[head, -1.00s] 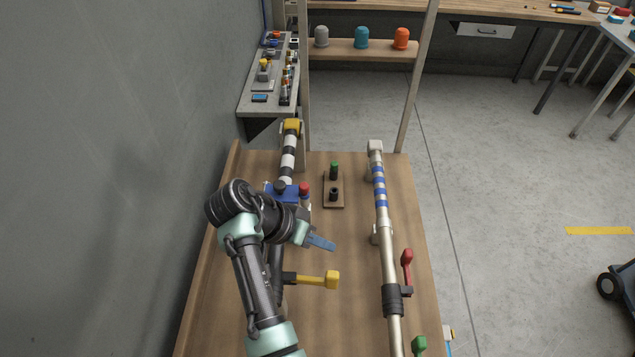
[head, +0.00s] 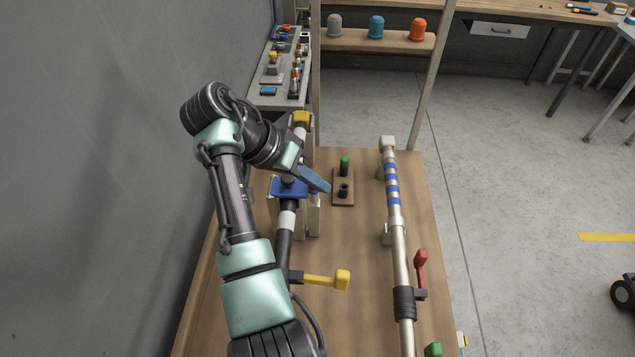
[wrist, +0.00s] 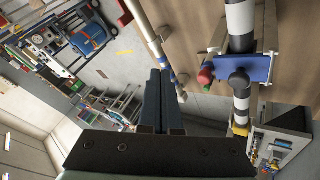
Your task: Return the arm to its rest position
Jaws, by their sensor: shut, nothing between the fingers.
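My arm rises from the bottom of the head view, bends at an elbow at the upper left, and points down and right. My gripper (head: 322,186) is above the workbench (head: 352,255), close to the blue bracket on the left pipe as seen from the head. Its blue-grey fingers are together with nothing between them. In the wrist view the fingers (wrist: 161,100) also lie side by side, pointing up the picture, apart from the pipes. The black and white banded pipe (head: 287,222) runs along the bench's left side, partly hidden by my arm.
A pale pipe with blue bands (head: 393,190) runs along the bench's right side, with a red handle (head: 421,268). A yellow handle (head: 330,280) sticks out from the left pipe. A small wooden block with a green-topped peg (head: 344,166) stands between. A grey wall is close on the left.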

